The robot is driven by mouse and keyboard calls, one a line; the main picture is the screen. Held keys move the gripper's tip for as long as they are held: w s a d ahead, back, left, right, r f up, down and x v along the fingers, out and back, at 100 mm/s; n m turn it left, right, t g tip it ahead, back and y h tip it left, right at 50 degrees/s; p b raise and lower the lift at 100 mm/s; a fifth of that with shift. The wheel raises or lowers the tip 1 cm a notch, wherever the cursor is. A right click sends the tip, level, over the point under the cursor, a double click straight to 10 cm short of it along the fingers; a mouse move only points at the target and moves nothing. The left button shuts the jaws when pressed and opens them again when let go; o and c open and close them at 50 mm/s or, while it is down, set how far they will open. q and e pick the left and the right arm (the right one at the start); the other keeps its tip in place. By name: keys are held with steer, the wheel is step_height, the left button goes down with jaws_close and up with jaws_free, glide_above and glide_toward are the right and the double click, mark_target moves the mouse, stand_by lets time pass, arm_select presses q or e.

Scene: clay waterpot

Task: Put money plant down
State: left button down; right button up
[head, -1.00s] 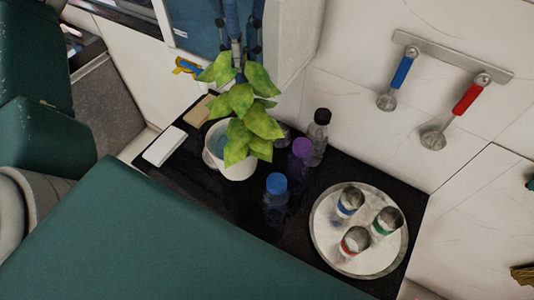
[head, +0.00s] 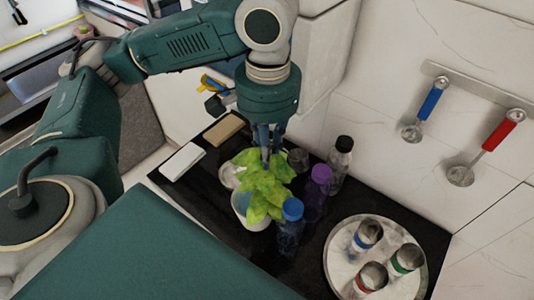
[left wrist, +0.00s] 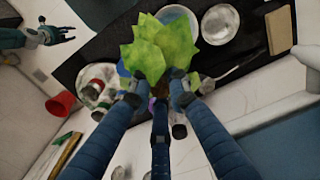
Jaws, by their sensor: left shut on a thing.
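The money plant, with broad yellow-green leaves (head: 263,188), hangs below my left gripper (head: 268,150) in the head view. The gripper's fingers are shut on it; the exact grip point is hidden. A white pot with a bluish inside (head: 260,222) shows beneath the leaves. I cannot tell whether the stem is inside it or where its base rests. In the left wrist view, the leaves (left wrist: 160,48) lie just beyond my blue fingers (left wrist: 158,95). My right gripper (left wrist: 40,37) shows at the upper left there, empty with fingers spread.
The black counter (head: 300,262) holds a blue-capped bottle (head: 290,228) close beside the leaves, a purple bottle (head: 316,190) and a clear dark-capped bottle (head: 339,162). A round tray (head: 340,268) carries three jars. A white block (head: 182,161) and a tan block (head: 224,128) lie at left.

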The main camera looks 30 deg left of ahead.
arm_select(q)
steer(key=shift+f, duration=0.75)
steer(key=c, duration=1.7)
jaws_free()
steer(key=shift+f, duration=0.1)
steer(key=shift+o, duration=0.2)
